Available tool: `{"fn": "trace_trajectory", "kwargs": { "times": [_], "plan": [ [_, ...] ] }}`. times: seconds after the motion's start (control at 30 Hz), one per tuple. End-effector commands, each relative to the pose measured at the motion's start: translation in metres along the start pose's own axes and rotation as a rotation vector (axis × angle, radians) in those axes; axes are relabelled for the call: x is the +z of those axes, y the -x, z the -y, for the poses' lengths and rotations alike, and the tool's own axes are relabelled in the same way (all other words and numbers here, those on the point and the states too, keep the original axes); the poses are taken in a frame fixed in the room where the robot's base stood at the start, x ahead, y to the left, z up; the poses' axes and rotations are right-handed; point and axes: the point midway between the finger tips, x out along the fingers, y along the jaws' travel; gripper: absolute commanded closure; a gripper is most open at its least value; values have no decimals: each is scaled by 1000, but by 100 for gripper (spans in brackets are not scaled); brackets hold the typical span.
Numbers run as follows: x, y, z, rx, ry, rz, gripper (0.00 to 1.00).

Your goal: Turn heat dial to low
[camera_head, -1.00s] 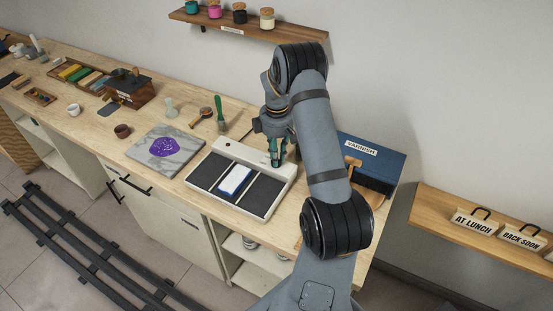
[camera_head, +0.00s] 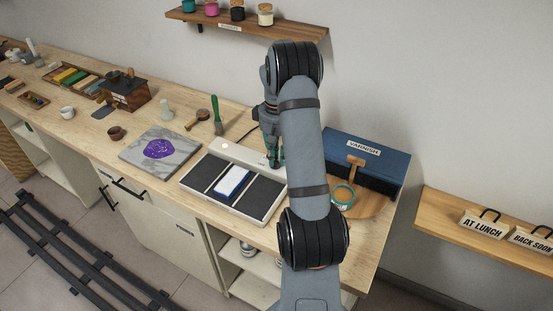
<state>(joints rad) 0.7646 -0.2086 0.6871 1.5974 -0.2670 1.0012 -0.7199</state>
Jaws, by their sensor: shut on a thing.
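A white heating unit (camera_head: 252,212) with dark panels lies on the wooden bench (camera_head: 120,168), left of my arm. A white and blue block (camera_head: 233,181) lies on its middle panel. A raised strip runs along its back, with a small light (camera_head: 225,146) near the left end. My gripper (camera_head: 275,160) points down at the right end of this strip, partly behind my arm. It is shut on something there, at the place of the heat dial. The dial itself and its setting are hidden by the fingers and arm.
A blue varnish box (camera_head: 366,154) and a round wooden board with a teal-rimmed jar (camera_head: 343,196) stand close on the right. A marble slab with purple paste (camera_head: 159,149) lies left. A green-handled tool (camera_head: 217,115) stands behind the unit.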

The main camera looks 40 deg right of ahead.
Motion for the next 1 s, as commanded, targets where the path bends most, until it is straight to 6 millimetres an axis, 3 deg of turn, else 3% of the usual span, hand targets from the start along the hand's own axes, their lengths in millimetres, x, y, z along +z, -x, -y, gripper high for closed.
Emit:
{"fn": "trace_trajectory", "kwargs": {
  "times": [0.63, 0.67, 1.0],
  "plan": [
    [0, 0, 0, 0, -49, 0, 100],
    [0, 0, 0, 0, -49, -1, 82],
    [0, 0, 0, 0, -49, 0, 64]
  ]
}}
